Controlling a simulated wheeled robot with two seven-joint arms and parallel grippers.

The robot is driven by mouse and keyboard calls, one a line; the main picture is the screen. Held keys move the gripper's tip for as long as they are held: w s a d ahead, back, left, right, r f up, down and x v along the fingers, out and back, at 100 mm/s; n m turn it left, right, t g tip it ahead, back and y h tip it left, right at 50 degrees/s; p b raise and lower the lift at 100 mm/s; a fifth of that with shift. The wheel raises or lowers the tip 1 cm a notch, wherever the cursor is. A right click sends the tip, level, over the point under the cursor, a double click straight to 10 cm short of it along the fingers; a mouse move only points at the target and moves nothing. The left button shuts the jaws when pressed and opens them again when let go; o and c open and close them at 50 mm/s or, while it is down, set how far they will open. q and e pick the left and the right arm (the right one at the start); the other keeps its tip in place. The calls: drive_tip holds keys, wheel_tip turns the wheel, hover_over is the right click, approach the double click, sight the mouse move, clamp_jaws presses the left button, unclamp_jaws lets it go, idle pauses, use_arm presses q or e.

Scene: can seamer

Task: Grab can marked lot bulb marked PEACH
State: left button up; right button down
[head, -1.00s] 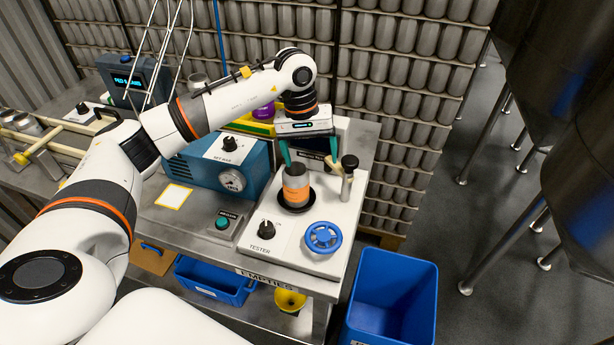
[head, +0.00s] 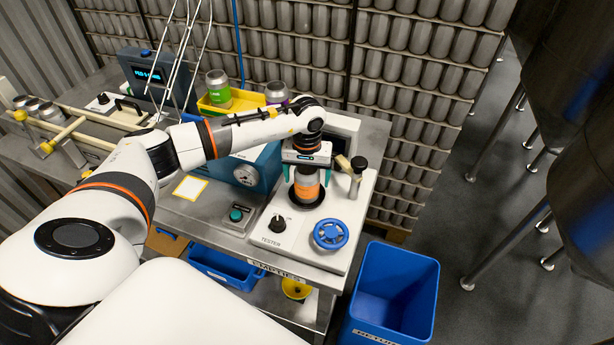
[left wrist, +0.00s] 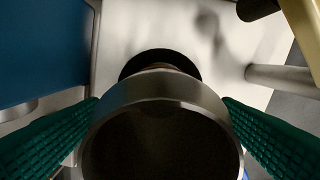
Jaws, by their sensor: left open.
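A can with an orange label (head: 307,187) stands upright on the dark round seat of the white tester (head: 268,236); I cannot read its label. My left gripper (head: 307,178) is open above it, with green fingers on either side of the can's upper part. In the left wrist view the can's metal rim and dark top (left wrist: 162,140) fill the lower middle between the spread fingers, and small gaps seem to show beside it. A green-labelled can (head: 218,90) and a purple-labelled can (head: 277,93) stand farther back. My right gripper is out of view.
A post with a black knob (head: 359,164) and a tan lever stands close right of the can. A blue handwheel (head: 328,234) is in front. A blue gauge box (head: 262,170) is to the left. A blue bin (head: 393,290) stands on the floor.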

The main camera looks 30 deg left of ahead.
use_arm(q)
drive_tip(key=shift+f, duration=0.65)
drive_tip(key=c, duration=1)
drive_tip(key=shift+r, duration=0.15)
